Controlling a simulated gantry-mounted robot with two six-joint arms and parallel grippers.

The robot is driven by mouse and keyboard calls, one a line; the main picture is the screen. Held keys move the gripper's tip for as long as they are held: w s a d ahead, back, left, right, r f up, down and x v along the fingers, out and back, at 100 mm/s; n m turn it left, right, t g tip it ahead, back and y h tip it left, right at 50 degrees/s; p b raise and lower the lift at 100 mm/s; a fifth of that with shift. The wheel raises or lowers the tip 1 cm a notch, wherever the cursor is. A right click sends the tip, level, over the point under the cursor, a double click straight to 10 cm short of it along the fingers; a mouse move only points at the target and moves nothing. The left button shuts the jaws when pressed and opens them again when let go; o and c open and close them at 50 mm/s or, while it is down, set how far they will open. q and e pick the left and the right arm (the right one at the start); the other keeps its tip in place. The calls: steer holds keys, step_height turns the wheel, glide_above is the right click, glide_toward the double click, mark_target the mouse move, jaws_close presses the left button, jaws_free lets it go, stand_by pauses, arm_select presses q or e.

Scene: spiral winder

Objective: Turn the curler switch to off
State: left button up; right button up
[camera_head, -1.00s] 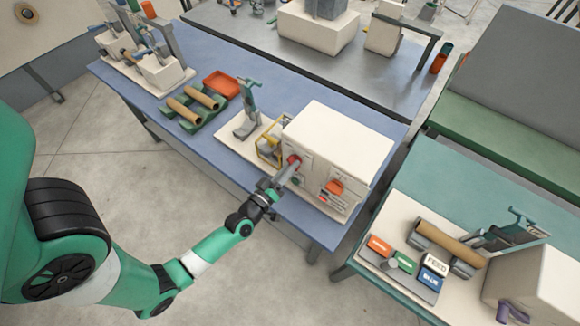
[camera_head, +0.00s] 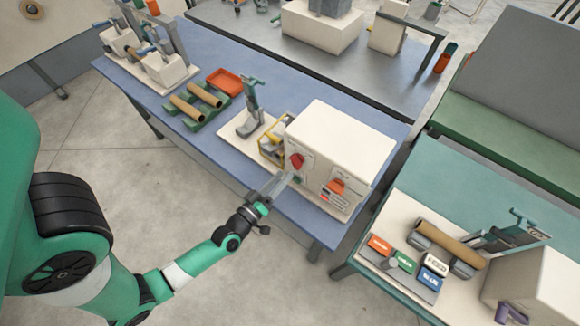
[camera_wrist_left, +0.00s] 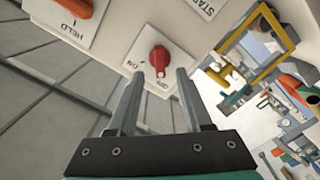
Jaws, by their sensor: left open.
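The curler switch is a red rotary knob (camera_head: 297,160) on the front face of the white box machine (camera_head: 345,137). In the left wrist view, the knob (camera_wrist_left: 160,60) sits on a white plate marked ON and OFF. Its raised ridge points down in that view, with its lower end near the OFF mark. My left gripper (camera_head: 283,181) is in front of the machine, open and empty, with its fingers towards the knob. In the wrist view the fingertips (camera_wrist_left: 158,78) lie either side of the knob's lower end, apparently apart from it. My right gripper is out of view.
An orange-red knob (camera_head: 336,187) on the same face has a plate marked HELD (camera_wrist_left: 75,32). A yellow frame (camera_head: 268,150) stands beside the machine on the blue table (camera_head: 215,146). Another bench (camera_head: 470,170) stands at the right. Open floor lies in front of the table.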

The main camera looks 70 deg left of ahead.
arm_select(q)
steer(key=v, duration=0.6)
steer(key=shift+p, duration=0.45)
